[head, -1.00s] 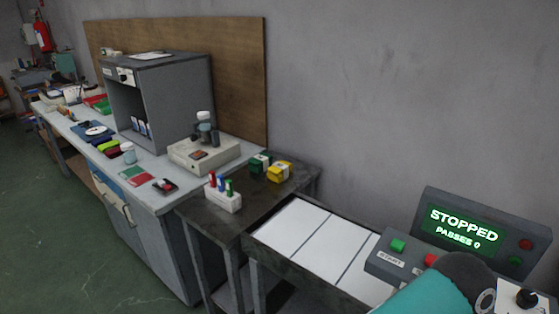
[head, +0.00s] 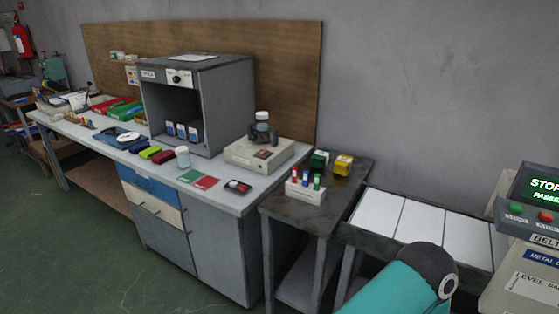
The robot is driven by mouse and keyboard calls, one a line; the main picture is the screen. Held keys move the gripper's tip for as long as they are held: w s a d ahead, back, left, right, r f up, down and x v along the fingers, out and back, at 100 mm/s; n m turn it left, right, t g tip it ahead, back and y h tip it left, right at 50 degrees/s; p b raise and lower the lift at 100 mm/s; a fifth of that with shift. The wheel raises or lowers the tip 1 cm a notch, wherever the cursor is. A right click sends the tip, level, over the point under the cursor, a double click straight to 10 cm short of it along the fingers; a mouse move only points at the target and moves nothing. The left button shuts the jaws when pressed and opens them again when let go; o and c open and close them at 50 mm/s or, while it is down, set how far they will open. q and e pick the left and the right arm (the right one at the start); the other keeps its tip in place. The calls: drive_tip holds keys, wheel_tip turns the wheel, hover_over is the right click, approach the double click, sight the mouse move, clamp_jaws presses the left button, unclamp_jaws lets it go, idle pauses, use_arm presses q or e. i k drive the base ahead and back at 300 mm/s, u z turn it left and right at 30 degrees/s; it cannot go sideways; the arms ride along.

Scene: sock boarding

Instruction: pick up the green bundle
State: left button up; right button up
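The green bundle (head: 319,160) is a small dark-green block with a pale band. It sits upright near the back edge of the small dark side table (head: 281,210). A yellow bundle (head: 343,164) stands just to its right, close beside it. A teal and dark link of one of my arms shows at the bottom right, well in front of the side table. Neither gripper is in the picture, so what they hold is hidden.
A white rack of small colour-capped bottles (head: 305,189) stands in front of the green bundle. The workbench (head: 225,198) is to the left, with a scale-like box (head: 259,153) near its end. A conveyor with white panels (head: 424,225) and a control box (head: 528,225) are right.

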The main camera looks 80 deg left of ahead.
sight(320, 160)
drive_tip(key=u, duration=0.05)
drive_tip(key=k, duration=0.5)
drive_tip(key=u, duration=3.7)
drive_tip(key=k, duration=0.1)
drive_tip(key=z, duration=3.3)
drive_tip(key=i, duration=0.1)
drive_tip(key=u, duration=2.3)
drive_tip(key=i, duration=1)
drive_tip(key=z, duration=0.2)
drive_tip(key=k, duration=0.9)
drive_tip(key=u, duration=0.15)
drive_tip(key=i, duration=0.5)
